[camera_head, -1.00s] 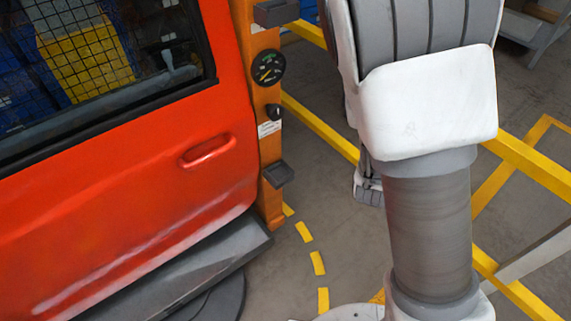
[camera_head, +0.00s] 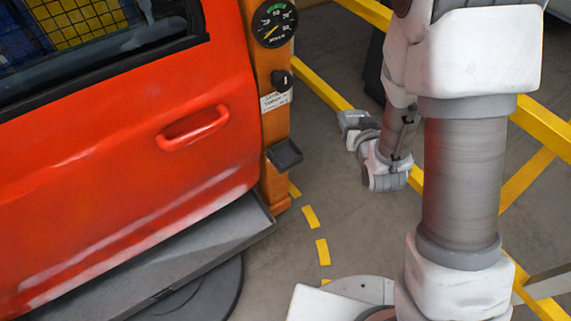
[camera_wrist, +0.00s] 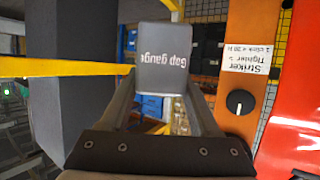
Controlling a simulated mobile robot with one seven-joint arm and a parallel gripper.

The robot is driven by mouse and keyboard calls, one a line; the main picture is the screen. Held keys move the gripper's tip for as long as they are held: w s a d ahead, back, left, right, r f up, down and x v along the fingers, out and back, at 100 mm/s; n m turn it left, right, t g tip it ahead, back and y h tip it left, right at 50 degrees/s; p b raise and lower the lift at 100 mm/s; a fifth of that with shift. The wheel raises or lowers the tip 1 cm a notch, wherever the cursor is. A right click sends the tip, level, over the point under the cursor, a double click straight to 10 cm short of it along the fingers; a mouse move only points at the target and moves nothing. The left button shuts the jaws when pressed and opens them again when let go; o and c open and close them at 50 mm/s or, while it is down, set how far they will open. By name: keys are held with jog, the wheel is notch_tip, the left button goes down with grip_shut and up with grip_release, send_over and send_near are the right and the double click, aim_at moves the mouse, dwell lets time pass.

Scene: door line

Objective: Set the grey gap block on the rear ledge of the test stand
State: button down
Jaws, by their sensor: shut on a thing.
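The grey gap block (camera_wrist: 162,55), printed "Gap gauge" upside down, is held between the two fingers of my gripper (camera_wrist: 162,88) in the wrist view. My gripper is shut on it, and the block is in the air. In the head view my arm's far end hangs right of the orange post, apart from it; I cannot make out the block there. The test stand's orange post (camera_head: 275,130) carries a small dark ledge (camera_head: 285,154) low down, with nothing seen on it. I cannot tell whether this is the rear ledge.
The red door (camera_head: 120,150) stands left of the post, above a grey sill (camera_head: 150,265). The post bears a gauge (camera_head: 274,24), a black knob (camera_head: 283,79) and a label (camera_head: 276,101). Yellow rails (camera_head: 320,88) run behind my arm. Open floor lies between post and arm.

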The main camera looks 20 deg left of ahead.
jog(key=s+a+f+n+g+y+b, duration=0.2)
jog(key=s+a+f+n+y+b, duration=0.15)
jog(key=a+f, duration=0.2)
jog(key=s+a+f+n+g+y+b, duration=0.2)
jog(key=a+f+n+y+b, duration=0.15)
jog(key=a, duration=0.25)
jog(key=shift+m+h, duration=0.3)
jog(key=shift+h, duration=0.1)
jog(key=w+a+f+b, duration=0.1)
jog(key=w+a+f, duration=0.1)
jog(key=w, duration=0.1)
jog(key=w+a+f+b, duration=0.1)
jog(key=w+a+f, duration=0.1)
jog(key=w, duration=0.1)
jog(key=w+a+f+b, duration=0.1)
jog(key=w+a+f, duration=0.1)
jog(key=a, duration=0.1)
jog(key=shift+w+f, duration=0.4)
jog(key=shift+f+b, duration=0.8)
jog(key=shift+f, duration=1.15)
jog(key=shift+f, duration=0.1)
jog(key=shift+c, duration=0.6)
grip_release()
jog(key=shift+d, duration=0.1)
